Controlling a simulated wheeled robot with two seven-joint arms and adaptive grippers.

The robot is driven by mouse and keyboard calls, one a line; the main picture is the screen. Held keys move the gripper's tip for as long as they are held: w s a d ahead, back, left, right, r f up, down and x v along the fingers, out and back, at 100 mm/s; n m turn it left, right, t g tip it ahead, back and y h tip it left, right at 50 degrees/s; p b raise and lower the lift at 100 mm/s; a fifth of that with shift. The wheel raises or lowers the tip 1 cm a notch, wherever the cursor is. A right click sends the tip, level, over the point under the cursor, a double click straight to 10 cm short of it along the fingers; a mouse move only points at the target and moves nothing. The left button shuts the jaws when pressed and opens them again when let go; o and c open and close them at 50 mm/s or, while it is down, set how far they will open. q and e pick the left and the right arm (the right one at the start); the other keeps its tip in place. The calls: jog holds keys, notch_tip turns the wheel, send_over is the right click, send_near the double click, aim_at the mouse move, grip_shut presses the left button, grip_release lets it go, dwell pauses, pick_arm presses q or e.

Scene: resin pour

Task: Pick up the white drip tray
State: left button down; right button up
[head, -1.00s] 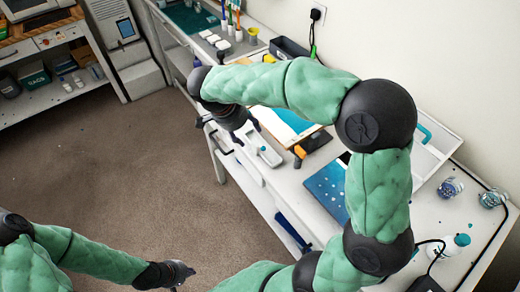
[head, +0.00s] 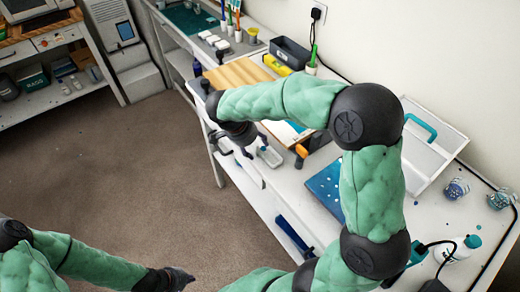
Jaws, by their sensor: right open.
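A wide white tray (head: 418,158) with a raised rim lies on the right part of the white workbench against the wall; a teal handle-shaped thing (head: 421,127) shows at it. My arm partly covers its left side. A smaller pale, narrow piece (head: 270,157) lies at the bench's front edge; I cannot tell which is the drip tray. My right gripper (head: 247,152) points down over the front edge beside the pale piece, open, with nothing visible in it. My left gripper (head: 183,279) is low over the floor, away from the bench; its fingers are too small to read.
A wooden board (head: 238,73), a black bin (head: 290,53), a blue speckled panel (head: 326,187) and an orange-ended clamp (head: 302,152) are on the bench. Jars (head: 456,189) and a white bottle (head: 462,248) stand at the right. The carpet (head: 130,170) is clear.

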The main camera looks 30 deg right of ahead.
grip_shut()
jog(key=shift+r, duration=0.15)
